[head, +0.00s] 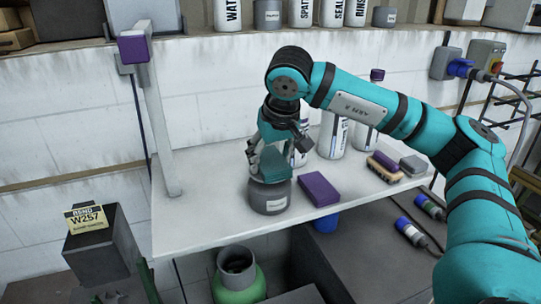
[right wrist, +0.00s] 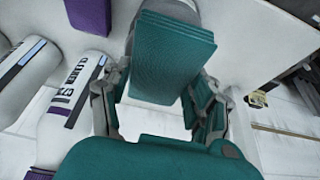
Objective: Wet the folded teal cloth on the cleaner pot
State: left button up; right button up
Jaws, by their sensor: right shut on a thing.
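The folded teal cloth (head: 274,166) is at the top of the grey cleaner pot (head: 270,197), near the front edge of the white shelf. The cloth covers most of the pot's mouth; I cannot tell whether it touches the pot or hangs just above it. My right gripper (head: 277,150) points down over the pot and is shut on the cloth. In the right wrist view the layered cloth (right wrist: 172,48) sits between the two fingers (right wrist: 160,105). My left gripper is not in view.
A purple folded block (head: 318,189) lies just right of the pot. White bottles (head: 333,136) stand behind it, and a brush (head: 383,168) lies farther right. A white upright post (head: 163,120) rises at the shelf's left. The shelf (head: 205,205) is bare left of the pot.

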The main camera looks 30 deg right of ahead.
aim_at(271, 159)
jog(key=shift+f, duration=0.3)
jog(key=shift+f+b, duration=0.55)
jog(key=shift+b, duration=0.15)
dwell(0.4)
jog(key=shift+r, duration=0.15)
dwell(0.6)
jog(key=shift+r+p, duration=2.5)
jog(key=shift+r, duration=0.95)
jog(key=shift+f, duration=0.1)
